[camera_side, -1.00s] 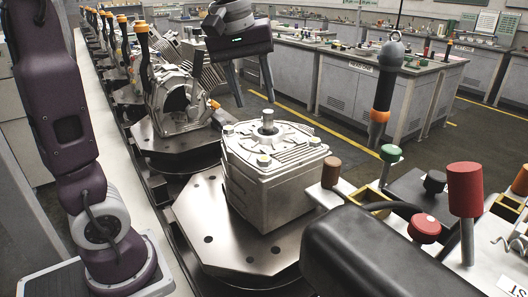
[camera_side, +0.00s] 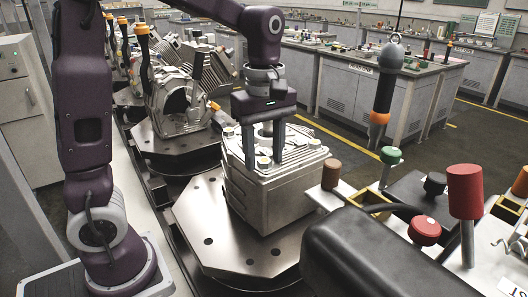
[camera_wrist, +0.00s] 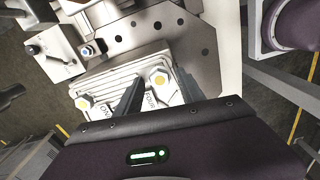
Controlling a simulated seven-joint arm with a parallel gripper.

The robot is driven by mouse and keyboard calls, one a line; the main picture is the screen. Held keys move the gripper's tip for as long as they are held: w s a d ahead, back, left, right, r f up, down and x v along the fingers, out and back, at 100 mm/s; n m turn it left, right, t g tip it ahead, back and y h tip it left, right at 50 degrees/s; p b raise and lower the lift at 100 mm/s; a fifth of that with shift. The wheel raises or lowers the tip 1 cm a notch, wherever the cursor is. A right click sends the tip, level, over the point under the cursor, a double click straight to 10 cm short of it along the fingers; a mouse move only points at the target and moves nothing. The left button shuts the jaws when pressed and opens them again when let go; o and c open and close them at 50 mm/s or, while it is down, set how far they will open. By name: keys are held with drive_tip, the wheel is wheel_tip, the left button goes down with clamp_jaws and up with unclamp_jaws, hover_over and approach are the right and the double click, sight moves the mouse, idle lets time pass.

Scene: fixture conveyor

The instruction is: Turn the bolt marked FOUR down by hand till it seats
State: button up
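My gripper (camera_side: 264,163) is over the near part of the top, fingers pointing down and apart. In the wrist view a hex bolt with a yellow centre (camera_wrist: 160,78) shows between the fingertips, beside lettering that seems to read FOUR, partly hidden by a finger. The fingers look clear of this bolt. A second yellow-centred bolt (camera_wrist: 84,102) lies to the left with its own lettering. How far each bolt is screwed in is unclear.
A steel fixture plate (camera_side: 205,225) with holes carries the housing on the conveyor. Another engine part (camera_side: 180,105) stands behind it. A hanging black and orange tool (camera_side: 383,95) is to the right. A bench with red, green and brown knobs (camera_side: 465,190) fills the right foreground.

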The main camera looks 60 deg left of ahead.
clamp_jaws()
drive_tip(key=m, duration=1.2)
drive_tip(key=shift+m, duration=2.2)
